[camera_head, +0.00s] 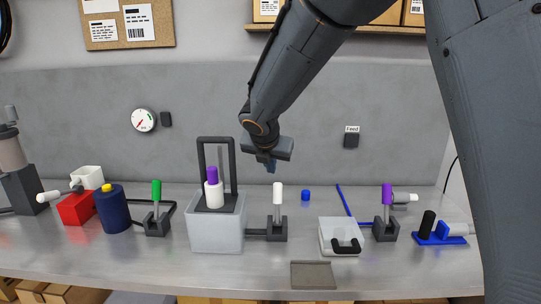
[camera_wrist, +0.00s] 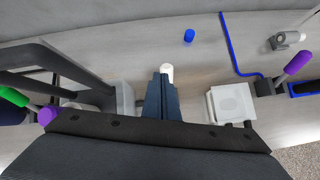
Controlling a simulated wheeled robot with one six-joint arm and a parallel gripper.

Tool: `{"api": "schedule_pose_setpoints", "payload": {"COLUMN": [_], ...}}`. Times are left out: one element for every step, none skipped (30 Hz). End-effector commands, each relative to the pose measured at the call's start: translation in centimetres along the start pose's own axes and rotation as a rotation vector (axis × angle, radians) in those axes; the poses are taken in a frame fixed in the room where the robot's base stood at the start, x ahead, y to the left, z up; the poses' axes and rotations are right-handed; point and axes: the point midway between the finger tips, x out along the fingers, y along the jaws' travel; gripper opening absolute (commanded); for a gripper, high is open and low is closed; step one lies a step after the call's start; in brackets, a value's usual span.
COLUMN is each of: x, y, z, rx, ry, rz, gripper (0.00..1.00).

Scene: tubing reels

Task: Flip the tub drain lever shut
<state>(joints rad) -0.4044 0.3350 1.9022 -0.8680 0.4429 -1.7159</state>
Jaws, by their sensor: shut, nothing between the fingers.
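A lever with an upright white handle (camera_head: 278,194) stands on a dark base (camera_head: 277,229), which a short dark pipe joins to the pale tub (camera_head: 216,234). It looks like the tub drain lever. A white bottle with a purple top stands on the tub inside a dark frame (camera_head: 215,139). My gripper (camera_head: 271,167) is shut and empty, pointing down above and slightly left of the white handle, apart from it in the head view. In the wrist view, the white handle top (camera_wrist: 167,70) shows just past my fingertips (camera_wrist: 163,78); the lever's base is hidden.
A green-handled lever (camera_head: 156,190) stands left of the tub, and a purple-handled lever (camera_head: 387,195) stands to the right. A white case (camera_head: 327,239) with a dark handle lies right of the white lever. A small blue cap (camera_head: 305,195) sits behind it. The front bench is mostly clear.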

Motion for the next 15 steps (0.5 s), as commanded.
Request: {"api": "schedule_pose_setpoints", "payload": {"x": [-0.7,-0.9,-1.1,-1.3,-1.4,-1.6,-1.7,-1.8,-1.9,-1.9,-1.9,-2.0,-2.0,-2.0,-1.9], "y": [0.2,0.3,0.3,0.4,0.3,0.4,0.4,0.5,0.5,0.5,0.5,0.5,0.5,0.5,0.5], "z": [0.8,1.1,1.4,1.6,1.8,2.1,2.2,2.3,2.4,2.4,2.4,2.4,2.4,2.4,2.4], "rx": [0.003,0.004,0.003,0.004,0.003,0.004,0.004,0.003,0.003,0.002,0.002,0.002,0.002,0.002,0.002], "ry": [-0.003,-0.002,-0.002,-0.001,-0.001,0.000,0.000,0.000,0.001,0.001,0.001,0.001,0.002,0.002,0.002], "rz": [0.001,0.001,0.001,0.000,-0.002,-0.002,-0.002,-0.002,-0.001,-0.001,-0.002,-0.002,-0.002,-0.002,-0.002], "gripper": [0.00,0.00,0.00,0.00,0.00,0.00,0.00,0.00,0.00,0.00,0.00,0.00,0.00,0.00,0.00]}}
